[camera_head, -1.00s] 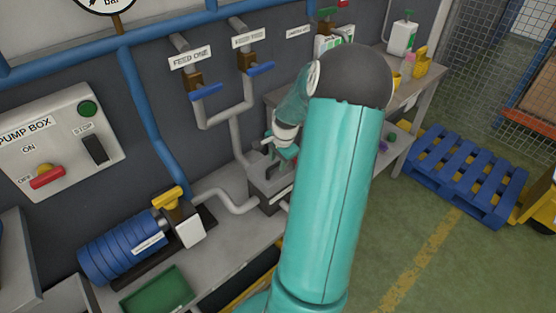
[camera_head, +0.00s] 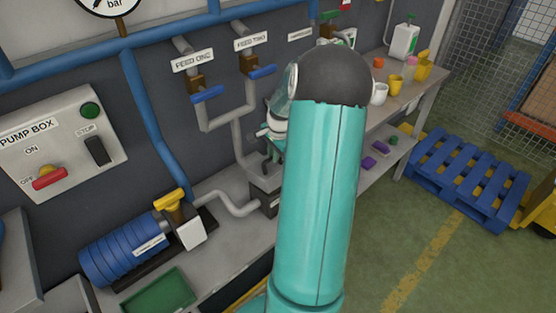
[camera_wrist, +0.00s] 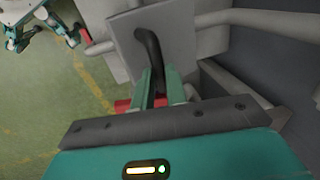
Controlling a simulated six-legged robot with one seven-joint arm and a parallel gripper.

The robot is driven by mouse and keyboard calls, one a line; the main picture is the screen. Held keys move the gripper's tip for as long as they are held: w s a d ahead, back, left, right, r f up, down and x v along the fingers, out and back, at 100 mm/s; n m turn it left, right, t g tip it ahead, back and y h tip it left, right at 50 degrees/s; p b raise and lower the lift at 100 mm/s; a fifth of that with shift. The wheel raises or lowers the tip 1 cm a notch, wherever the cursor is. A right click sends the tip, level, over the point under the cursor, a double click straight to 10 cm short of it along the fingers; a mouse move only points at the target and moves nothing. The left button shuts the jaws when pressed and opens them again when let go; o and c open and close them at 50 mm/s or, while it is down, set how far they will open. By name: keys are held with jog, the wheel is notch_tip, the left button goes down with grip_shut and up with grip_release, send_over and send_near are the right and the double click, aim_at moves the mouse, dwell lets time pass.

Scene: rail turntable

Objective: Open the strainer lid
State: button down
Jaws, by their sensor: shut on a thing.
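The strainer is a grey box (camera_head: 264,200) on the bench at the end of the pipe; my arm covers much of it in the head view. In the wrist view the strainer lid (camera_wrist: 185,38) is a light grey plate with a dark curved handle (camera_wrist: 150,45). My gripper (camera_wrist: 160,88) is shut on that handle, its teal fingers on either side of it. The lid's hinge and the box opening cannot be made out. In the head view my gripper is mostly hidden behind my arm.
A blue pump (camera_head: 122,248) and a green tray (camera_head: 157,292) are left of the strainer. Feed pipes with blue-handled valves (camera_head: 207,94) run above it. Cups and bottles stand on the bench at right. A blue pallet (camera_head: 466,178) lies on the floor.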

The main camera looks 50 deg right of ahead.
jog(key=shift+g, duration=0.8)
jog(key=w, duration=0.2)
jog(key=w+r, duration=0.1)
jog(key=w, duration=0.1)
jog(key=w+d, duration=0.1)
jog(key=shift+w+d+r, duration=0.1)
jog(key=shift+w+r, duration=0.1)
jog(key=shift+w, duration=0.2)
jog(key=shift+w+d, duration=0.2)
jog(key=shift+w, duration=0.65)
jog(key=shift+w+d, duration=0.2)
jog(key=shift+w, duration=0.65)
jog(key=c, duration=1.4)
grip_release()
jog(key=shift+r, duration=0.1)
notch_tip(320, 180, up, 7)
jog(key=shift+s+r, duration=0.2)
jog(key=shift+c, duration=0.5)
